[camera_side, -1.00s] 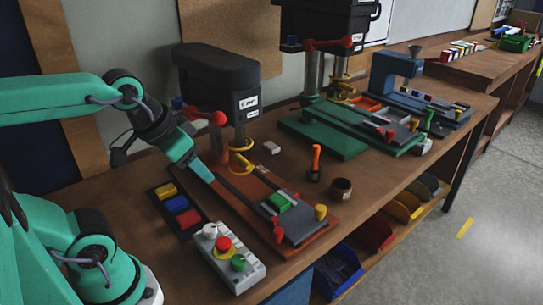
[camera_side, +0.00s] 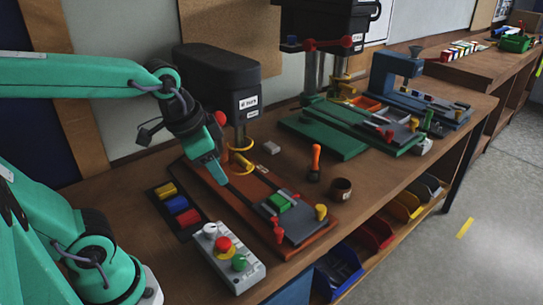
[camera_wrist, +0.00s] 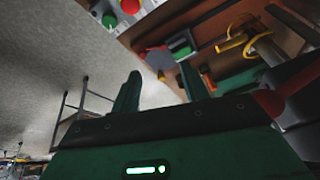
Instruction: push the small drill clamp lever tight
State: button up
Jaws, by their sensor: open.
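The small drill (camera_side: 215,75) is the near machine with a black head, standing on an orange-red base (camera_side: 312,240). A grey vise (camera_side: 300,222) on that base holds a green block (camera_side: 280,202), which also shows in the wrist view (camera_wrist: 183,52). A small red lever (camera_side: 278,232) stands at the vise's front side, and a yellow knob (camera_side: 321,212) at its right end. I cannot tell for sure which part is the clamp lever. My gripper (camera_side: 220,178) is open and empty, pointing down left of the drill's column; its two fingers show apart in the wrist view (camera_wrist: 160,88).
A grey control box (camera_side: 232,256) with red and green buttons stands in front. A dark tray (camera_side: 178,212) of coloured blocks lies left of the base. An orange-handled tool (camera_side: 316,160) and a brown cup (camera_side: 341,189) stand to the right. A green-based drill (camera_side: 325,135) is behind.

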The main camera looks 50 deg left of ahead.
jog(key=w+d+f+m+g, duration=0.2)
jog(key=w+d+f+m, duration=0.1)
jog(key=w+m, duration=0.3)
jog(key=m+g, duration=0.2)
jog(key=m, duration=0.4)
send_near(279, 230)
jog(key=shift+a, duration=0.2)
jog(key=shift+w+d+f+m+g, duration=0.25)
jog(key=shift+d+f+m+g, duration=0.05)
jog(key=shift+f, duration=0.3)
jog(key=shift+f, duration=0.15)
jog(key=shift+s+f, duration=0.2)
jog(key=shift+f, duration=3.55)
grip_shut()
